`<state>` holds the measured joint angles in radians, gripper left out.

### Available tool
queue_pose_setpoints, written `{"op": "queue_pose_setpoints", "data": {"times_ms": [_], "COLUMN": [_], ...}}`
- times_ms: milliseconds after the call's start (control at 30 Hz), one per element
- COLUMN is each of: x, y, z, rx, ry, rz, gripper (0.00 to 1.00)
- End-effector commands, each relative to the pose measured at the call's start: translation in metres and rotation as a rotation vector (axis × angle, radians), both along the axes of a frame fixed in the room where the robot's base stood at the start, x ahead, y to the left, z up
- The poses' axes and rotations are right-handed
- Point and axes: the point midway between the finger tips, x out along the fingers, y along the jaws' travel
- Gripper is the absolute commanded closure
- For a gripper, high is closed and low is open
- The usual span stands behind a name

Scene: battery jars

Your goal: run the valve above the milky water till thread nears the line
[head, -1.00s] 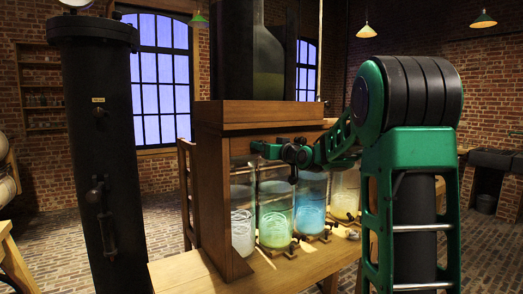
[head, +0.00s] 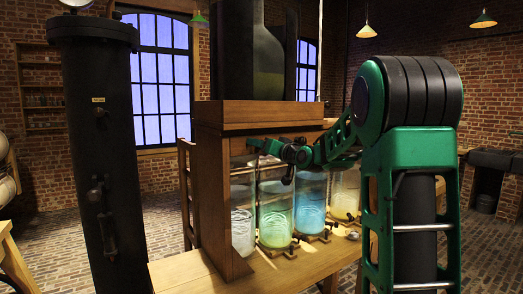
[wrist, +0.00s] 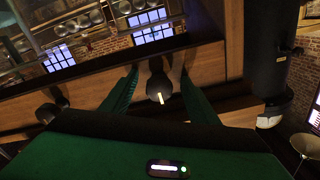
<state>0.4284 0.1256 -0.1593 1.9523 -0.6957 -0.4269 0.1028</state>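Several glass jars stand in a row under a wooden case. The leftmost jar (head: 242,230) holds whitish, milky water with pale coiled thread; I cannot make out its line. Beside it are a green jar (head: 275,215), a blue jar (head: 310,205) and a cream jar (head: 345,195). My gripper (head: 255,145) reaches in at the case front, above the milky jar. In the wrist view, my green fingers (wrist: 157,85) stand on both sides of a dark valve knob (wrist: 156,78) with a pale mark. Whether they touch it is unclear.
The wooden case (head: 212,180) and the bench (head: 185,270) surround the jars. A large dark bottle (head: 230,50) stands on top. A tall black cylinder (head: 95,150) stands at the left. Small brass fittings (head: 325,235) sit at the jars' feet.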

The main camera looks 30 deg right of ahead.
Motion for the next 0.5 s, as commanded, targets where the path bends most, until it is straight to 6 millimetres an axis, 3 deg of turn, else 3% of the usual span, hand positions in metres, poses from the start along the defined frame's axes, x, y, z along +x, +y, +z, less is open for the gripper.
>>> {"op": "queue_pose_setpoints", "data": {"times_ms": [267, 500], "x": [-0.004, -0.028], "y": [-0.002, -0.003], "z": [0.0, 0.001], "rx": [-0.002, -0.002], "ry": [-0.001, -0.001], "rz": [-0.003, -0.005], "gripper": [0.45, 0.45]}}
